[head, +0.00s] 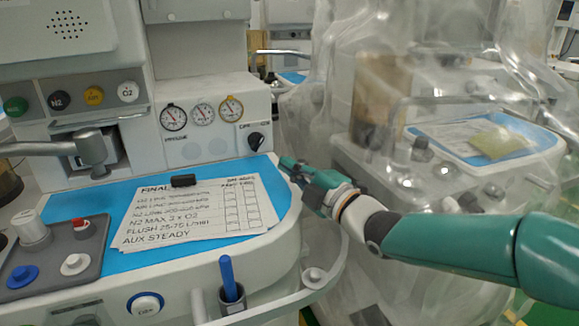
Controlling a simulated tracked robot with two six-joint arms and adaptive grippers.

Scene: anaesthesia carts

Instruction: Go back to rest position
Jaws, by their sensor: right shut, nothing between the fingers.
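My right arm comes in from the right, and my right gripper (291,167) is at the right edge of the near cart's blue work surface. It is shut and empty. Its fingertips point left, near the right end of a paper checklist (190,215) headed "FINAL". Whether they touch the surface I cannot tell. My left gripper is not in view.
A black block (183,180) lies on the checklist's top edge. A blue pen (228,278) stands in a holder at the front, by a curved rail (325,275). Gauges (203,117) sit behind. A plastic-draped cart (450,150) stands at right.

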